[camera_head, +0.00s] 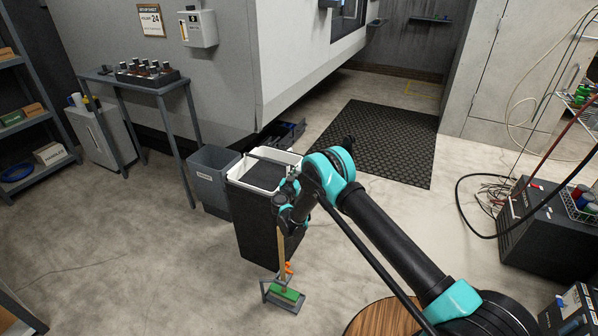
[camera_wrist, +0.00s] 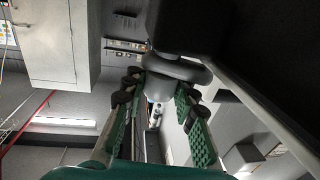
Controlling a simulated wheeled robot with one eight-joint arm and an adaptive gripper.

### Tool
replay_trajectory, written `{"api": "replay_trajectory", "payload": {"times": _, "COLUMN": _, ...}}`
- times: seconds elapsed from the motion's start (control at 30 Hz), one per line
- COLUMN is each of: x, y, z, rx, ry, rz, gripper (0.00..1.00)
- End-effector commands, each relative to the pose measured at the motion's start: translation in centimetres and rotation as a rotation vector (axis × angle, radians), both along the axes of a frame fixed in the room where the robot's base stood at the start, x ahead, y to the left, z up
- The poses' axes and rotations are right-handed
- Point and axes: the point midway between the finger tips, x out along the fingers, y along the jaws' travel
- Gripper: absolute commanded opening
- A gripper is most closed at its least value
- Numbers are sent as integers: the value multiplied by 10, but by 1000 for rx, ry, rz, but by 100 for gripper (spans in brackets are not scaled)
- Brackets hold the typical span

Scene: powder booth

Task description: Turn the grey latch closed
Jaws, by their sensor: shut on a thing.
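My gripper (camera_wrist: 157,88) reaches up the middle of the wrist view, with a green-padded finger on each side. Its black fingertips close on a grey rounded piece (camera_wrist: 182,68), which looks like the grey latch. The fingers stand apart with that piece between their tips. In the head view my gripper (camera_head: 291,182) is small, beside the right rim of a tall dark bin (camera_head: 262,228) with a white rim. The latch cannot be made out there, and its turn angle cannot be told from either view.
A narrow table (camera_head: 112,80) holds a tray of bottles. A black mat (camera_head: 375,140) lies beyond my arm. Open floor is at left.

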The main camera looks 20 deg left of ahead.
Motion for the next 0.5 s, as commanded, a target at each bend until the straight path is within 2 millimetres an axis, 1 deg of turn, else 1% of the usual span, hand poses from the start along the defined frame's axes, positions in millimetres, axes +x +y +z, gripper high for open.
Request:
{"api": "replay_trajectory", "payload": {"times": 0.2, "x": -1, "y": 1, "z": 1, "rx": 0, "ry": 2, "rz": -68, "gripper": 0}}
{"api": "replay_trajectory", "payload": {"times": 0.5, "x": -1, "y": 1, "z": 2, "rx": 0, "ry": 2, "rz": -93, "gripper": 0}}
